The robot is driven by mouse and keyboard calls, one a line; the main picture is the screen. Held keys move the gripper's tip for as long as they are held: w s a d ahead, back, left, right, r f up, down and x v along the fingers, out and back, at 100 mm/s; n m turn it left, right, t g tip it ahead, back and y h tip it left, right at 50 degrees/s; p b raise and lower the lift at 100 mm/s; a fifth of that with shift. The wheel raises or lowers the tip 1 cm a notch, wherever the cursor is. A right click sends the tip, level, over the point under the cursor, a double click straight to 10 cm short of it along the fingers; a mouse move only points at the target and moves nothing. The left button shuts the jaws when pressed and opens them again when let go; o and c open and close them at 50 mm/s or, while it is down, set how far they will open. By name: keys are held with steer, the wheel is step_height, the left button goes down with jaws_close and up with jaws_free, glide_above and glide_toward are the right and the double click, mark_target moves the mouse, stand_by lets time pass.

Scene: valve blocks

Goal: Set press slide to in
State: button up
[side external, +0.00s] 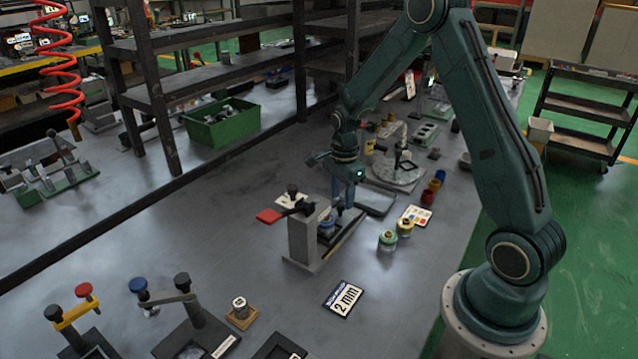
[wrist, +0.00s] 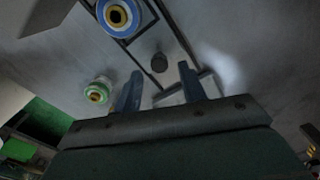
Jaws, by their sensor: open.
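The slide appears in the wrist view as a light plate in a dark frame with a small black knob (wrist: 159,62). My gripper (side external: 343,203) is above the slide end of the press, pointing down. In the wrist view my open fingers (wrist: 160,72) appear on either side of the knob; contact cannot be told.
A green-rimmed part (side external: 387,241) and a yellow-rimmed part (side external: 405,227) stand right of the press. Lever fixtures (side external: 175,297) stand at front left, and a round fixture (side external: 400,170) stands behind. The bench left of the press is clear.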

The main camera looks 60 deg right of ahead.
steer(key=shift+f, duration=0.9)
steer(key=shift+c, duration=0.4)
jaws_close()
steer(key=shift+a, duration=0.1)
steer(key=shift+a, duration=2.2)
steer(key=shift+o, duration=0.4)
jaws_free()
